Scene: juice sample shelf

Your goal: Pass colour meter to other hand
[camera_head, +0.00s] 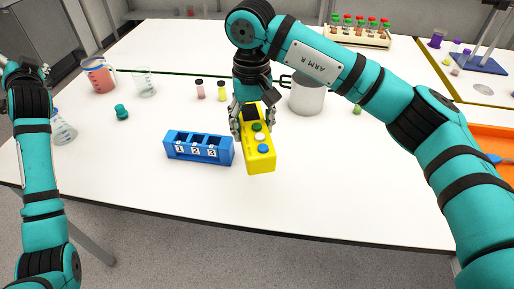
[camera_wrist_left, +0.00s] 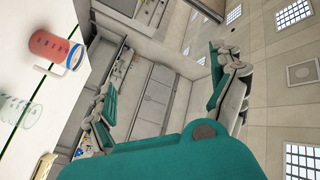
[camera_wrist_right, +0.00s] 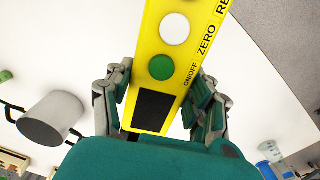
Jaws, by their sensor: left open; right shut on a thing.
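The yellow colour meter (camera_head: 260,156) has a dark screen and green, white and blue buttons. My right gripper (camera_head: 250,122) is shut on it near the screen end and holds it over the table, just right of the blue rack. In the right wrist view the colour meter (camera_wrist_right: 188,60) runs between the fingers of my right gripper (camera_wrist_right: 160,95), with the words ZERO and ON/OFF readable. My left gripper (camera_wrist_left: 167,100) shows in the left wrist view with its fingers wide apart and nothing between them. In the head view the left arm is at the far left, away from the meter.
The blue numbered rack (camera_head: 198,147) stands left of the meter. Two small vials, a teal stopper (camera_head: 122,112), beakers and a red-filled jug (camera_head: 98,75) stand at left. An orange tray (camera_head: 490,145) is at right. The front table is clear.

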